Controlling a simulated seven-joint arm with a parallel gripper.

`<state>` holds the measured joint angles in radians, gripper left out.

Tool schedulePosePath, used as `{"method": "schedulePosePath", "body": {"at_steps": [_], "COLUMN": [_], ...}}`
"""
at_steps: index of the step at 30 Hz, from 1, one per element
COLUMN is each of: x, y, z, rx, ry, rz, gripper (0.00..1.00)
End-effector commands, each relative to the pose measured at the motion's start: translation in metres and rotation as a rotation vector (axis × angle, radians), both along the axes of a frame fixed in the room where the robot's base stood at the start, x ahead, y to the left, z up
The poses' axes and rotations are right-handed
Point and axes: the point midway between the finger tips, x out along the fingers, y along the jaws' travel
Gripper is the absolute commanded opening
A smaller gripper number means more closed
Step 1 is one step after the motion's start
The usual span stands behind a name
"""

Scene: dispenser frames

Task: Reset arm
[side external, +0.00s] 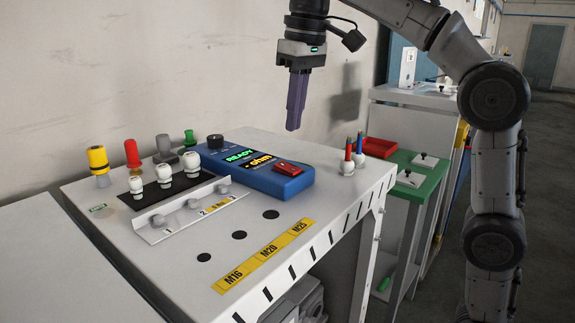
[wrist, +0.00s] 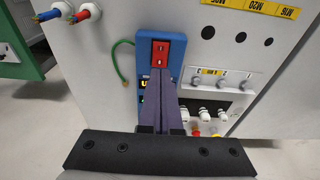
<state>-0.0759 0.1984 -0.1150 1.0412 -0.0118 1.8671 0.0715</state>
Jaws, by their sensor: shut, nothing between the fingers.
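My gripper (side external: 293,127) hangs above the back of the grey workbench, fingers pointing down, shut and empty. In the wrist view its purple fingers (wrist: 163,75) lie together in front of the blue tester. The blue tester (side external: 262,183) lies on the bench below and to the left of my gripper. It has a lit display reading READY (side external: 238,156) and a red part (side external: 289,167) on its right end. The tester also shows in the wrist view (wrist: 174,45), its display partly hidden by my fingers. My gripper is apart from the bench and everything on it.
White cable glands (side external: 191,162) stand at the left beside yellow (side external: 98,160) and red (side external: 132,153) connectors. Red and blue cable ends (side external: 350,150) stand at the right. Holes (side external: 239,235) and a yellow label strip (side external: 262,258) mark the front. A green table (side external: 418,185) stands beyond.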

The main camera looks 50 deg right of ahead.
Motion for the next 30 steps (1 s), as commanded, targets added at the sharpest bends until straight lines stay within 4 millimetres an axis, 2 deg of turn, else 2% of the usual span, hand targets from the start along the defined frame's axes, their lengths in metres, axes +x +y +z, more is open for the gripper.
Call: {"method": "schedulePosePath", "body": {"at_steps": [8, 11, 14, 18, 23, 26, 30], "x": [0.0, -0.006, -0.025, -0.07, -0.116, -0.139, -0.165], "y": [0.0, -0.002, -0.005, -0.012, -0.018, -0.021, -0.023], "z": [0.0, 0.007, 0.02, 0.02, -0.004, -0.028, -0.07], "rx": [0.0, 0.002, 0.004, 0.004, 0.006, 0.007, 0.007], "ry": [0.0, -0.02, -0.054, -0.066, -0.103, -0.131, -0.173], "rz": [-0.001, -0.004, -0.011, -0.023, -0.029, -0.031, -0.03], "gripper": [0.0, 0.0, 0.0, 0.0, 0.0, 0.0, 0.0]}}
